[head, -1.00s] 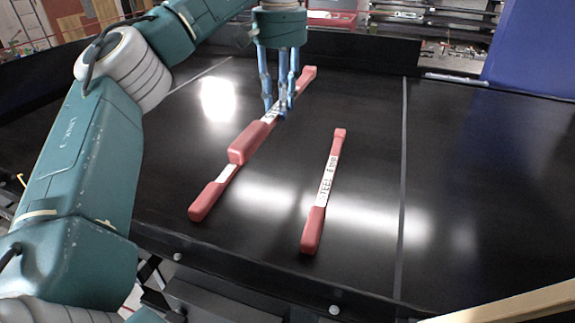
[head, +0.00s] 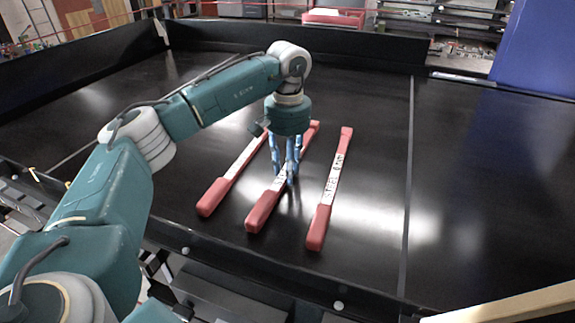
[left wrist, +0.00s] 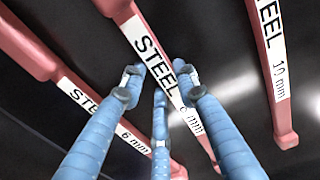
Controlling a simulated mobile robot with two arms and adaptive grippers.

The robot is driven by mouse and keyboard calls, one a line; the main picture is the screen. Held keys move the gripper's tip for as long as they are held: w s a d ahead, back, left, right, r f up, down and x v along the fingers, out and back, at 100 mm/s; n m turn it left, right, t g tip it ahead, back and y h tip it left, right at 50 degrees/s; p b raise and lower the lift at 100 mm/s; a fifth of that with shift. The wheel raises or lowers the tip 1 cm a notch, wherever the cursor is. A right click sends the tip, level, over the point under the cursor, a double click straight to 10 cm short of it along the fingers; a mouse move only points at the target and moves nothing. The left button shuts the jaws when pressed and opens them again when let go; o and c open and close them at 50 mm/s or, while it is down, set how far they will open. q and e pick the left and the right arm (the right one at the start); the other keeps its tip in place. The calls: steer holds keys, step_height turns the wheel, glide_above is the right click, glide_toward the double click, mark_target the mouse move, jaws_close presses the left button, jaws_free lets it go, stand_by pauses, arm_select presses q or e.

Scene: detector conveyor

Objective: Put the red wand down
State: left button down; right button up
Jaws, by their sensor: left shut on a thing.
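Three red wands with white STEEL labels show on the black conveyor, roughly side by side. The middle wand (head: 262,212) is in my left gripper (head: 285,180), whose blue fingers are shut around its label section. In the left wrist view, the fingers (left wrist: 160,90) close on this wand (left wrist: 150,52). The left wand (head: 213,195) and right wand (head: 320,225) are apart from the gripper; the right label reads 10 mm in the left wrist view (left wrist: 276,65). The held wand is at or just above the belt; I cannot tell if it touches. My right gripper is not in view.
The black conveyor belt (head: 470,200) is clear right of the wands and behind them. A low dark wall (head: 330,50) runs along the back, and a dark front rail lies nearest me. A blue panel (head: 540,50) stands at the back right.

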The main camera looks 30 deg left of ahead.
arm_select(q)
steer(key=shift+f, duration=0.2)
steer(key=c, duration=1.3)
jaws_free()
steer(key=shift+f, duration=0.1)
